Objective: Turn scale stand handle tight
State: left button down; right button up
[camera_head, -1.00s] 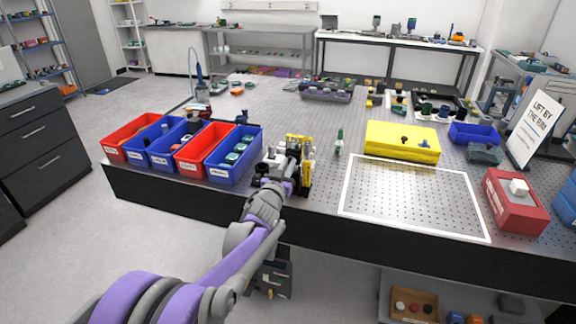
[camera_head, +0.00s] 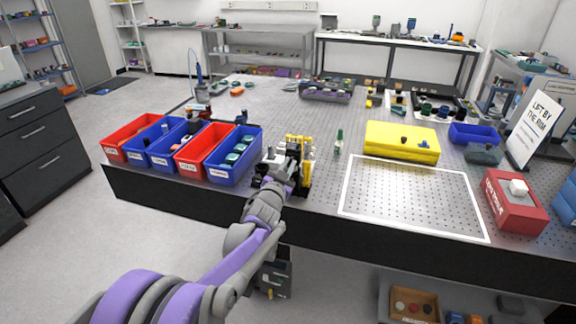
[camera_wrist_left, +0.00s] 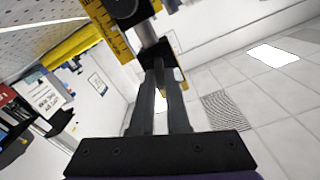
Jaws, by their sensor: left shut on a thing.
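The scale stand (camera_head: 305,150), yellow and black with grey parts, stands at the front edge of the perforated table. In the left wrist view its yellow ruled scale (camera_wrist_left: 109,30) and a silver post (camera_wrist_left: 147,33) show close up. My left gripper (camera_head: 284,177) is at the near side of the stand, in front of the table edge. In the left wrist view the two fingers (camera_wrist_left: 160,68) are close together on the black handle (camera_wrist_left: 158,48) at the end of the post. The fingers hide most of the handle. My right gripper is in neither view.
Red and blue bins (camera_head: 234,155) stand left of the stand. A small green-topped bottle (camera_head: 339,141) stands just right of it. Farther right are a yellow case (camera_head: 390,148), a white-outlined bare area (camera_head: 410,195) and a red box (camera_head: 512,207).

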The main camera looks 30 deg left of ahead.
pick_arm(q)
jog(key=shift+d+f+m+p, duration=0.1)
jog(key=shift+m+p, duration=0.65)
jog(key=shift+m, duration=2.55)
jog(key=shift+f+m+p, duration=0.1)
jog(key=shift+m+p, duration=0.65)
jog(key=shift+m, duration=2.55)
jog(key=c, duration=0.9)
grip_release()
jog(key=shift+s, duration=0.1)
jog(key=b+v, duration=0.1)
jog(key=v, duration=0.9)
jog(key=shift+s, duration=0.35)
